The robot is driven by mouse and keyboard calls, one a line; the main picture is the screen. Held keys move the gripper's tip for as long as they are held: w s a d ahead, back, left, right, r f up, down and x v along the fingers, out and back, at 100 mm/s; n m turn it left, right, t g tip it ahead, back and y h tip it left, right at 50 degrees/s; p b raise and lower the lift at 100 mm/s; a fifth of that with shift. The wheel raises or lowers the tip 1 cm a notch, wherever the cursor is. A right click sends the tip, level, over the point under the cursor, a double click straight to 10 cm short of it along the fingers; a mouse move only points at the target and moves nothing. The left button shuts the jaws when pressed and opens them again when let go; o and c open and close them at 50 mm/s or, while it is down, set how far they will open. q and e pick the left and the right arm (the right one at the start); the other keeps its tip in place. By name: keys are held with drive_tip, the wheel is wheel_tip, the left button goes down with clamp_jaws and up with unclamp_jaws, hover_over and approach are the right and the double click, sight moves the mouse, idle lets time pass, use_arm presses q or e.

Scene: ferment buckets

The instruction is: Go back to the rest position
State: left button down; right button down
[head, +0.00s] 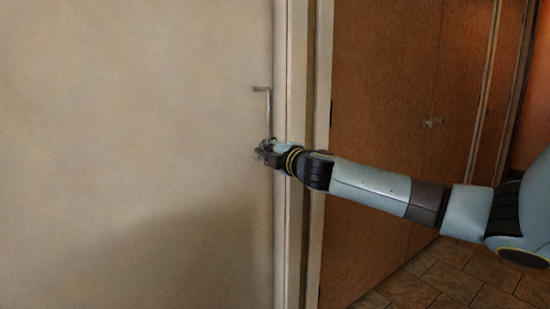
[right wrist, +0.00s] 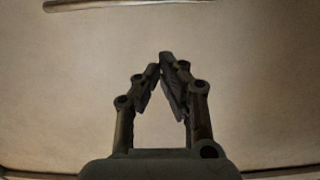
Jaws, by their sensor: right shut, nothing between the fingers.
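My right gripper (head: 264,153) reaches in from the right in the head view, its arm stretched out across the door frame. Its fingertips are just below a metal door handle (head: 262,89) at the edge of a pale door (head: 130,120). In the right wrist view the two fingers (right wrist: 162,62) come together at their tips with nothing between them. A bar (right wrist: 120,4), which looks like the handle, shows at the top of that view, apart from the fingers. I cannot tell whether the fingers touch the door. My left gripper is not in view.
A pale door frame (head: 297,60) stands right beside the door edge, close to my right wrist. Beyond it are brown wooden doors (head: 385,90) with small knobs and an orange wall (head: 540,100). Brown floor tiles (head: 450,272) are bare at the lower right.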

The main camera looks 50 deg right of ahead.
drive_tip(key=a+v, duration=0.1)
drive_tip(key=v, duration=0.4)
drive_tip(key=s+d+f+m+g+h, duration=0.1)
drive_tip(key=s+f+m+g, duration=0.25)
drive_tip(key=f, duration=0.85)
drive_tip(key=s+d+f+m+g, duration=0.15)
drive_tip(key=s+f, duration=0.25)
drive_tip(key=f, duration=0.7)
drive_tip(key=s+a+f+m+g, duration=0.2)
drive_tip(key=s+f, duration=0.4)
drive_tip(key=f, duration=0.3)
drive_tip(key=s+a+f+m+g, duration=0.1)
drive_tip(key=s+a+f+g, duration=0.2)
drive_tip(key=s+f, duration=0.45)
drive_tip(key=s+a+f+m+g+y, duration=0.1)
drive_tip(key=s+a+f+m+g, duration=0.1)
drive_tip(key=s+a+f, duration=0.4)
drive_tip(key=s+a+f+m+g+y, duration=0.2)
drive_tip(key=s+a+f, duration=0.5)
drive_tip(key=s, duration=0.7)
drive_tip(key=s+a+f+m+g+y, duration=0.2)
drive_tip(key=s+a+f, duration=0.4)
drive_tip(key=s, duration=0.5)
wheel_tip(320, 180, down, 2)
drive_tip(key=shift+a+f+g, duration=0.25)
drive_tip(key=shift+a+g, duration=0.1)
drive_tip(key=shift+g, duration=0.05)
